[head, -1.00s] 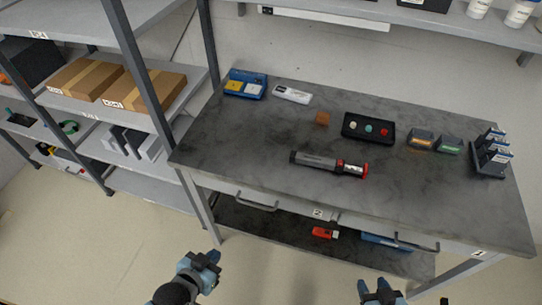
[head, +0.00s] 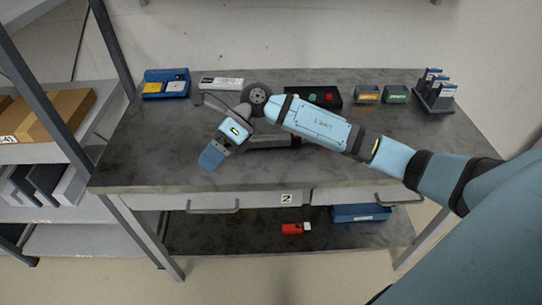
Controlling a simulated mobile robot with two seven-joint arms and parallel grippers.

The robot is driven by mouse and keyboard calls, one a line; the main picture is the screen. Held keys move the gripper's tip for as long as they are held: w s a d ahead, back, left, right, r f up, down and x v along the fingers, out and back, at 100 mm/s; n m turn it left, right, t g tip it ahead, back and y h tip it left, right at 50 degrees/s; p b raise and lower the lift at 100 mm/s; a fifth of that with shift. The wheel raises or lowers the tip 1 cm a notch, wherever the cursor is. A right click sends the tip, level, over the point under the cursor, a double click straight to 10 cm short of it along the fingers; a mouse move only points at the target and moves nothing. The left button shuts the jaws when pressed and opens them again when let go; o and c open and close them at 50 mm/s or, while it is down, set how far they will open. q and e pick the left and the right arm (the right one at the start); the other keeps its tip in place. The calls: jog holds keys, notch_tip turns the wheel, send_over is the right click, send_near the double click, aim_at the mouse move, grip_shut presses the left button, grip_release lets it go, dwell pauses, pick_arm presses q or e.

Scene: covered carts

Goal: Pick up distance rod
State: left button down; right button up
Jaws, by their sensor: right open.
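The distance rod (head: 272,144), a dark grey cylinder, lies on the grey worktable. My left gripper is out of view.
On the worktable (head: 130,160) stand a blue case (head: 166,84), a white device (head: 221,83), a black button box (head: 325,97), two small boxes (head: 368,95) and a rack (head: 434,95). A red item (head: 292,229) lies on the lower shelf. The table's front left is clear.

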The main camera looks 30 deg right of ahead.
jog(key=w+d+f+n+t+h+b, duration=0.1)
jog(key=w+d+h+b, duration=0.15)
jog(key=d, duration=0.25)
jog(key=w+d+f+n+h+b, duration=0.1)
jog(key=w+d+h, duration=0.1)
jog(key=d+h, duration=0.25)
notch_tip(320, 180, up, 4)
jog(key=t+h+b, duration=0.1)
jog(key=h+b, duration=0.1)
jog(key=h, duration=0.3)
send_over(271, 137)
jog(key=a, duration=0.1)
jog(key=shift+m, duration=0.4)
jog(key=f, duration=0.8)
jog(key=shift+s+d, duration=0.1)
jog(key=shift+s, duration=0.15)
jog(key=f, duration=0.3)
jog(key=f+b, duration=0.1)
jog(key=f, duration=0.1)
jog(key=shift+w+d+f, duration=0.2)
jog(key=shift+d+f, duration=0.1)
jog(key=shift+d, duration=0.1)
jog(key=c, duration=1)
grip_shut()
jog(key=shift+r, duration=0.15)
